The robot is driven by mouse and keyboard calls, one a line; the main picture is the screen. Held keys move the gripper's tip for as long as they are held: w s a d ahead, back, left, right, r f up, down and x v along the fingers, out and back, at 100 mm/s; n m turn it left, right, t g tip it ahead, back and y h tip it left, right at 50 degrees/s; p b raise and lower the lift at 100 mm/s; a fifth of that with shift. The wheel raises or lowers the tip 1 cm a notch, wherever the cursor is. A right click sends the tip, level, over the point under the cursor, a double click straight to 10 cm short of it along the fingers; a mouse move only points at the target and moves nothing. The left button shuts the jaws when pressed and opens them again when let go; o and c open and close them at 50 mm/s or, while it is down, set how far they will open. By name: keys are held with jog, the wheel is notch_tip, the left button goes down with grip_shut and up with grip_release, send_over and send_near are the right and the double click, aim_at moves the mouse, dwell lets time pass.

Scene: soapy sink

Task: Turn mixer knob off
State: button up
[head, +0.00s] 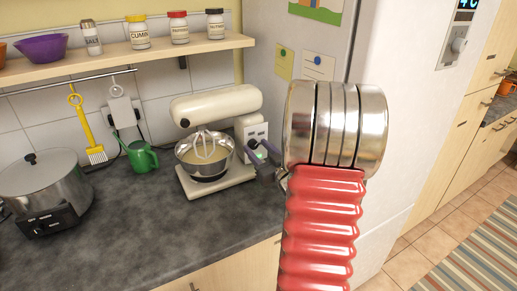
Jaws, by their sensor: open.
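A cream stand mixer (217,104) stands on the dark counter, its whisk down in a metal bowl (205,156) of pale batter. A small pale control panel (251,132) with dark marks is on the right side of its body. The knob seems to be at the lower part of this panel, but it is too small and partly covered to tell its setting. My gripper (258,158) is open, its dark purple fingers pointing left close to the panel. I cannot tell whether a finger touches the knob. My red arm and its metal end hide the gripper's rear.
A steel pot (42,184) stands on the counter at left, with a green watering can (141,156) behind. A shelf (126,54) with spice jars is above the mixer. A white fridge (400,130) stands to the right. Counter in front of the mixer is clear.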

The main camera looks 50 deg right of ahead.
jog(key=shift+w, duration=0.2)
jog(key=c, duration=1)
jog(key=shift+s+d, duration=0.1)
jog(key=shift+d, duration=0.1)
jog(key=shift+c, duration=0.2)
jog(key=shift+a, duration=0.1)
